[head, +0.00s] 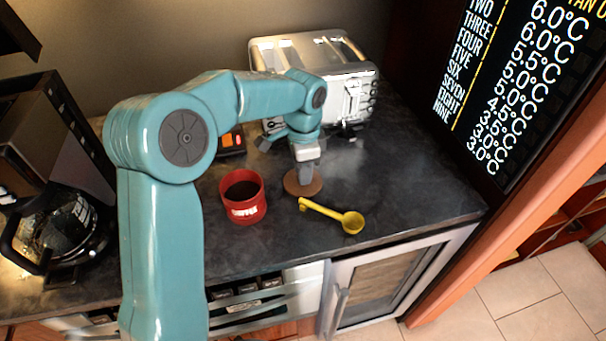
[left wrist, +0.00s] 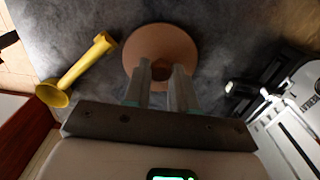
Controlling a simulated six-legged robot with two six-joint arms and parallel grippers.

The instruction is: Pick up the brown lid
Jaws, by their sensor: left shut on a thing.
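The brown lid (head: 291,186) is a round disc on the dark countertop, between the red canister and the yellow scoop. It also shows in the left wrist view (left wrist: 160,40). My left gripper (head: 306,178) points down over the lid, and its fingers (left wrist: 162,78) are shut on the lid's middle, probably a knob that the fingers partly hide. The lid appears at or very near the counter surface; I cannot tell whether it touches. My right gripper is not in view.
A red canister (head: 243,197) stands open left of the lid. A yellow scoop (head: 335,215) lies to the right. A silver toaster (head: 315,62) stands behind, and a coffee maker (head: 55,225) stands at the left. The counter's right side is clear.

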